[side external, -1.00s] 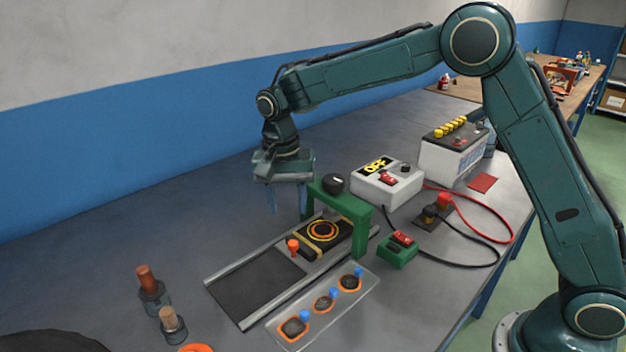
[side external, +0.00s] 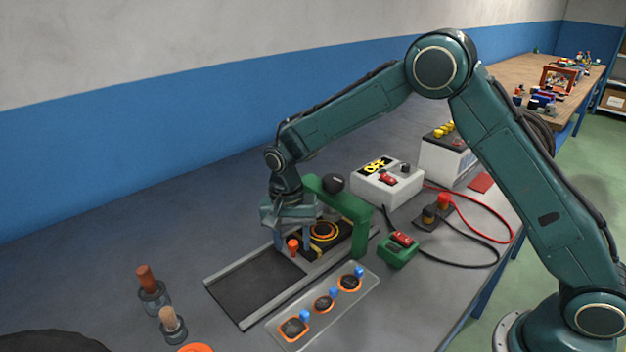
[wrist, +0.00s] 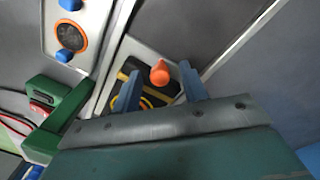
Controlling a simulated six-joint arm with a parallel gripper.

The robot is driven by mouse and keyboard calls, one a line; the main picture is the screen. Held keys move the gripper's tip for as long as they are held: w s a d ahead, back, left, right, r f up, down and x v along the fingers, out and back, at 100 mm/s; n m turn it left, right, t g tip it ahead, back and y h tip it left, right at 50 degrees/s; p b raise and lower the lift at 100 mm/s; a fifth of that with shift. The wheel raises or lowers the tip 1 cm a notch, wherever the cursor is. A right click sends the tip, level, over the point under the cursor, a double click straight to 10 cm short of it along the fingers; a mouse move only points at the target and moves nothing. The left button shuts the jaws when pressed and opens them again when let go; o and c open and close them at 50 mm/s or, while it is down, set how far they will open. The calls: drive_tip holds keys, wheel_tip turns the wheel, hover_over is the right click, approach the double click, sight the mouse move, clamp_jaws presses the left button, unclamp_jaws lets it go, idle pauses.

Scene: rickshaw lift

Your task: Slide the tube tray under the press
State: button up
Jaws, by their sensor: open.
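The tray (side external: 325,233), a dark plate with yellow edging and an orange-and-yellow ring, lies between the metal rails beside the green press frame (side external: 357,222). An upright orange knob (side external: 293,245) stands at its near left end. My gripper (side external: 292,243) points down at that knob, open, and partly covers the tray. In the wrist view, my gripper's fingers (wrist: 160,88) lie on either side of the orange knob (wrist: 160,72), with gaps visible. Part of the tray (wrist: 148,97) shows behind them. I cannot tell whether a finger touches the knob.
The dark track (side external: 255,287) left of the tray is bare. A clear plate with several orange-ringed pads (side external: 325,302) lies along the near rail. A green switch box (side external: 398,250), a white OFF box (side external: 385,185) and cables are to the right. Two capped pegs (side external: 150,285) stand left.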

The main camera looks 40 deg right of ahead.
sight(321, 233)
clamp_jaws()
drive_tip(key=shift+d, duration=2.1)
drive_tip(key=shift+c, duration=1.1)
unclamp_jaws()
drive_tip(key=shift+d, duration=0.1)
drive_tip(key=shift+o, duration=1.1)
